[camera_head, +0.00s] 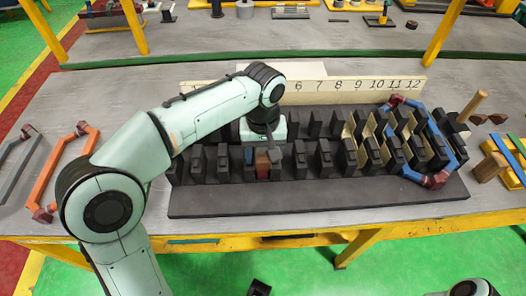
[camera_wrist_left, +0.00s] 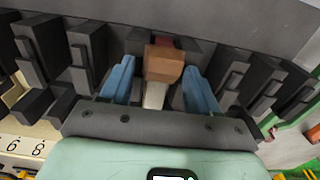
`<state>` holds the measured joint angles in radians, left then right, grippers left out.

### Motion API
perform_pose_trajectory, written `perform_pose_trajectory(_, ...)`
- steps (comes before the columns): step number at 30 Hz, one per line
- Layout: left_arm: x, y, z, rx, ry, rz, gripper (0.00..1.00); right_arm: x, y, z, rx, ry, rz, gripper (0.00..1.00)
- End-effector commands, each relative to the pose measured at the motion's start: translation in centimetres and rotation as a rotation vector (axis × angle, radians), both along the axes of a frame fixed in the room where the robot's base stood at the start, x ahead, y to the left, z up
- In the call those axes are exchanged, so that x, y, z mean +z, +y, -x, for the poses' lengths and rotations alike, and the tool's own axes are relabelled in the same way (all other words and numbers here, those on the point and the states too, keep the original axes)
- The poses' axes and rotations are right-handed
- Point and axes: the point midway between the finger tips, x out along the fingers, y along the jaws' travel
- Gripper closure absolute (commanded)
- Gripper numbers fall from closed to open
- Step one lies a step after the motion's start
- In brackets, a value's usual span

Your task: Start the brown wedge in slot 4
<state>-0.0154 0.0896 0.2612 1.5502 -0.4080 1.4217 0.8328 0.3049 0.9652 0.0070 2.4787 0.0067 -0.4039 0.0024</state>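The brown wedge (camera_wrist_left: 163,65) sits in a gap between black stator teeth, with a pale strip below it in the left wrist view. In the head view the wedge (camera_head: 262,170) shows as a small reddish-brown piece at the front row of teeth. My left gripper (camera_head: 264,152) is lowered over the stator there. In the left wrist view its two blue fingers (camera_wrist_left: 160,84) stand apart on either side of the wedge, with a visible gap on the left. The numbers for the lower slots are mostly hidden behind my left arm.
The black stator base (camera_head: 320,200) lies on the grey table. A numbered strip (camera_head: 350,88) stands behind it. A blue coil (camera_head: 452,140) is set at the right end. An orange part (camera_head: 70,170) lies at left, and a wooden mallet (camera_head: 478,105) at right.

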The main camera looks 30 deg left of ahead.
Motion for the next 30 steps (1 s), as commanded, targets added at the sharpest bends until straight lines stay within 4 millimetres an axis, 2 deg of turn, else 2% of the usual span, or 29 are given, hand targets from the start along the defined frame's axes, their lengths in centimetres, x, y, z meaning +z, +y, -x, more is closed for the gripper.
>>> perform_pose_trajectory(8,-0.1,0.5,0.0,0.006,0.000,-0.009,0.35,0.0,0.0,0.0,0.000,0.000,0.000,0.40)
perform_pose_trajectory(12,0.0,0.5,0.0,0.007,0.000,-0.009,0.35,-0.3,0.1,0.7,0.004,0.023,-0.003,0.40)
perform_pose_trajectory(17,3.2,0.3,-0.1,0.006,-0.007,-0.006,0.35,0.5,0.0,0.8,0.006,0.028,-0.004,0.40)
perform_pose_trajectory(24,9.0,0.0,-0.1,0.002,-0.005,-0.003,0.35,2.1,0.0,0.6,0.007,0.031,-0.004,0.40)
perform_pose_trajectory(30,12.3,-0.1,0.0,0.000,-0.003,-0.002,0.35,3.2,0.0,0.2,0.007,0.026,-0.005,0.40)
